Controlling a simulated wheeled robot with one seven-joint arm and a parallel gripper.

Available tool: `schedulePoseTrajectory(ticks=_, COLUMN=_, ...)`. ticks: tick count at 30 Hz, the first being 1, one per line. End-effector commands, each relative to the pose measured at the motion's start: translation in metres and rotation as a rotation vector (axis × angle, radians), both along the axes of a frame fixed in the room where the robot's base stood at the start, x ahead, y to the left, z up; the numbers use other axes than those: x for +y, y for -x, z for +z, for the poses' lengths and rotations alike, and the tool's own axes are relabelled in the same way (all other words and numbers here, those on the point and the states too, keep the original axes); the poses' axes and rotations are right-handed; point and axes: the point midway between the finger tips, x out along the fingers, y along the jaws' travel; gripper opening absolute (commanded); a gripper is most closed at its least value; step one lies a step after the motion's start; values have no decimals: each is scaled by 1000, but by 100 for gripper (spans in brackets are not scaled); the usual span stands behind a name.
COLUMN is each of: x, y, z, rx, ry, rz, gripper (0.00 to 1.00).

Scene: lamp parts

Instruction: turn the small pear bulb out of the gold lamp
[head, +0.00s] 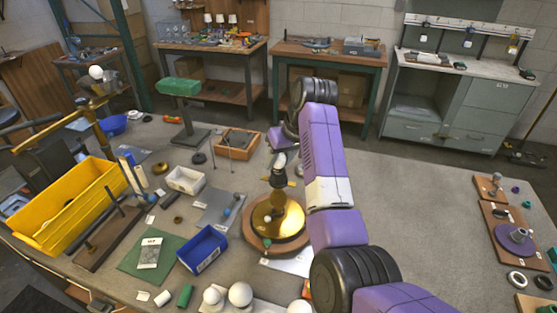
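The gold lamp (278,218) has a shiny domed brass base on a round wooden turntable (262,243), in the middle of the bench. A dark upright part rises from its base. My gripper (279,178) is directly above this upright part, at the lamp's top, with my purple arm coming in from the right. The gripper is small and dark here, and I cannot tell whether its fingers are open or shut. I cannot make out the small pear bulb; the lamp's top is hidden at the gripper.
Left of the lamp are a blue bin (202,249), a white tray (186,180) and a large yellow bin (70,208). Round white bulbs (240,294) stand at the front edge. Wooden boards with parts (515,240) lie far right.

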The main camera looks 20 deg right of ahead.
Motion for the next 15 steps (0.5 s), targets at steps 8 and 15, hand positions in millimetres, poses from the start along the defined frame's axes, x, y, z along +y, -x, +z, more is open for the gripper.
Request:
schedulePoseTrajectory(ticks=8, x=-1, y=0, z=1, rx=1, ry=0, rz=40, gripper=8)
schedulePoseTrajectory(ticks=15, x=-2, y=-1, z=2, rx=3, ry=-1, rz=355, gripper=8)
